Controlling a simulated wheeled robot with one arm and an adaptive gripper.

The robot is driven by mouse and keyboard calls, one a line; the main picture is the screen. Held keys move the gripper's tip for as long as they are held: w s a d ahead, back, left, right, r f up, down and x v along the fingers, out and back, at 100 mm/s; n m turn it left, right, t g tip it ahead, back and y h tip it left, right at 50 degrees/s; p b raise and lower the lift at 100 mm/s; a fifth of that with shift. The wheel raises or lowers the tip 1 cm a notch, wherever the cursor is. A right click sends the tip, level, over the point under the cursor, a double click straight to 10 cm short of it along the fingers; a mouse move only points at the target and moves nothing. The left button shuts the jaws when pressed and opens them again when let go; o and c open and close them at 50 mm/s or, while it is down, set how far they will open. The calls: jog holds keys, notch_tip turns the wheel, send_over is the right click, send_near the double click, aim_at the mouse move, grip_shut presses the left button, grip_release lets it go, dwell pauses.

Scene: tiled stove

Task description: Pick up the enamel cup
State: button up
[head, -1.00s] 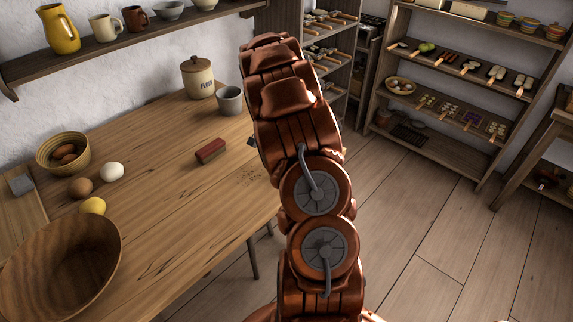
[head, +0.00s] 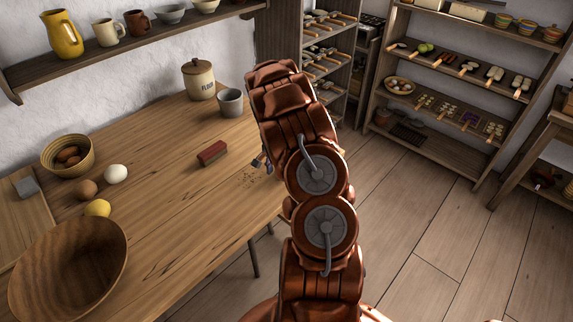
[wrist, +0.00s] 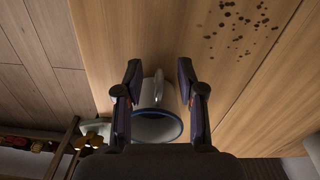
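The enamel cup (wrist: 158,128) is white with a dark blue rim and shows in the wrist view, on the wooden table top. Its handle points up the picture between the fingers. My gripper (wrist: 159,72) is open, with one finger on each side of the cup and its handle. I cannot tell whether either finger touches it. In the head view my arm hides the cup, and only a small part of the gripper shows beside the arm, near the table's right edge.
The table (head: 165,195) holds a red-brown block (head: 212,153), a grey cup (head: 230,102), a flour jar (head: 199,79), eggs, a lemon (head: 97,208) and a large wooden bowl (head: 70,265). Dark crumbs (wrist: 240,20) lie near the gripper. Shelves stand at the back right.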

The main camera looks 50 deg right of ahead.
jog(key=shift+f, duration=0.45)
grip_shut()
dwell(0.3)
